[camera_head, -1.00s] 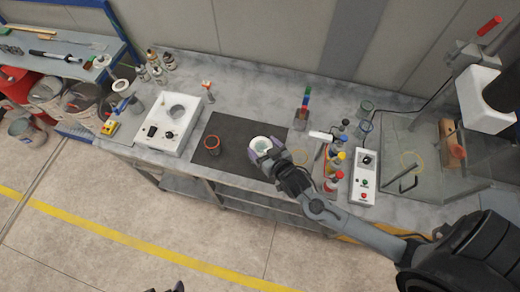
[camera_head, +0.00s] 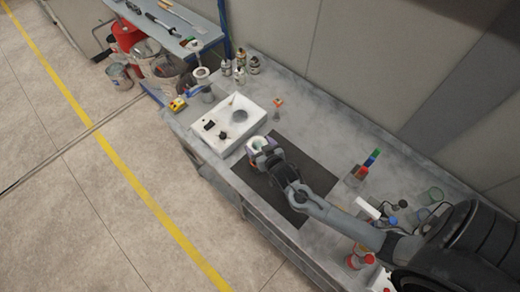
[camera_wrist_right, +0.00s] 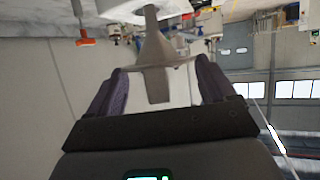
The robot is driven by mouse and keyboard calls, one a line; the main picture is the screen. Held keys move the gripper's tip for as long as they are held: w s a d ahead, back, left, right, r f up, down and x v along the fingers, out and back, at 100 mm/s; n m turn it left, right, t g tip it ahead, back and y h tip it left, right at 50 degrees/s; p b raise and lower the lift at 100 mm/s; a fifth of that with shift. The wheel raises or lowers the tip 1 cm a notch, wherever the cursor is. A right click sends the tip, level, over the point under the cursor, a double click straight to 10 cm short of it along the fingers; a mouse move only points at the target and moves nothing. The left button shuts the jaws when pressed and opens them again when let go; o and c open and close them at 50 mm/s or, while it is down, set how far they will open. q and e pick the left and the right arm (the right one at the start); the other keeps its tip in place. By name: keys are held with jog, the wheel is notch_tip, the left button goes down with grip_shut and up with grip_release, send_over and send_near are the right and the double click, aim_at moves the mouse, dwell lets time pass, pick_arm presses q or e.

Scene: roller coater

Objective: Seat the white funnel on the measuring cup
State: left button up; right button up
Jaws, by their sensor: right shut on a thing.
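My right gripper (camera_head: 263,150) is shut on the white funnel (camera_head: 258,142), above the left end of the dark mat near the white control box. The right wrist view, which is upside down, shows the pale funnel (camera_wrist_right: 158,45) between my two purple-grey fingers (camera_wrist_right: 158,88). Its narrow spout points down towards the bench, clear of any cup I can make out. A grey see-through cup (camera_head: 208,93), possibly the measuring cup, stands at the bench's left end, apart from the funnel. The orange-rimmed cup on the mat is hidden now. My left gripper is not in view.
The white control box (camera_head: 238,118) lies just left of the gripper. Bottles (camera_head: 240,70) stand at the back left and an orange-topped tool (camera_head: 278,105) behind the box. The dark mat (camera_head: 310,178) has bare room to the right.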

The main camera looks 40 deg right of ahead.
jog(key=shift+a, duration=0.2)
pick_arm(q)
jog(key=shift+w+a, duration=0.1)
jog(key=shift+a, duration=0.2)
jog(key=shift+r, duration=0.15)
pick_arm(e)
jog(key=shift+r, duration=0.1)
jog(key=shift+p, duration=0.3)
pick_arm(q)
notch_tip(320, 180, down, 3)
jog(key=b, duration=0.3)
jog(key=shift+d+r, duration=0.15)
pick_arm(e)
notch_tip(320, 180, down, 5)
jog(key=shift+r, duration=0.1)
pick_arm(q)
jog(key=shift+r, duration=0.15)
pick_arm(e)
jog(key=shift+f, duration=0.35)
